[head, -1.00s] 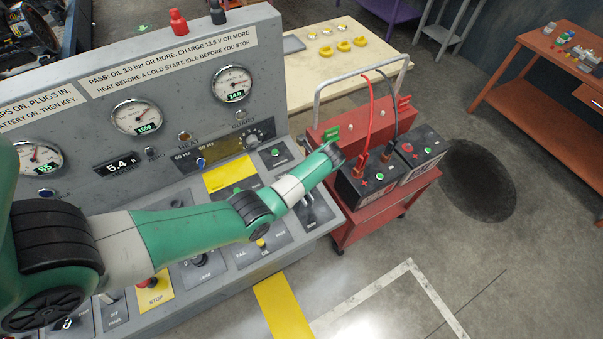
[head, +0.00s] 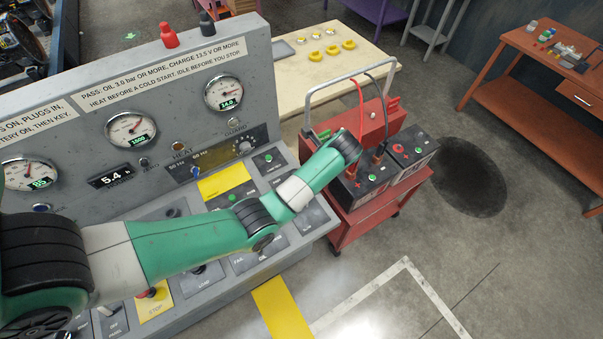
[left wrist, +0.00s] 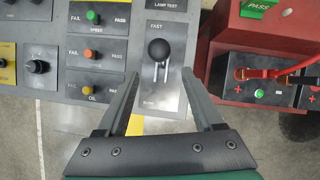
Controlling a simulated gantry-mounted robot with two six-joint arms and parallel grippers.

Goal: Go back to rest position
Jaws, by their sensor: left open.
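My left arm (head: 190,240) reaches across the grey control console (head: 60,120) from the left in the head view. Its gripper is hidden there behind the arm's end. In the left wrist view my left gripper (left wrist: 160,88) is open and empty, with its two fingers apart. Between and beyond the fingertips is a lever with a black ball knob (left wrist: 159,49) on a panel marked FAST. The fingers appear above the panel, and I see no contact with the knob. My right gripper is in neither view.
A red cart (head: 350,222) with two batteries (head: 410,146) and clamped cables stands right of the console. A pale table (head: 345,68) is behind it, and an orange workbench (head: 530,65) is at far right. The floor at front right is clear.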

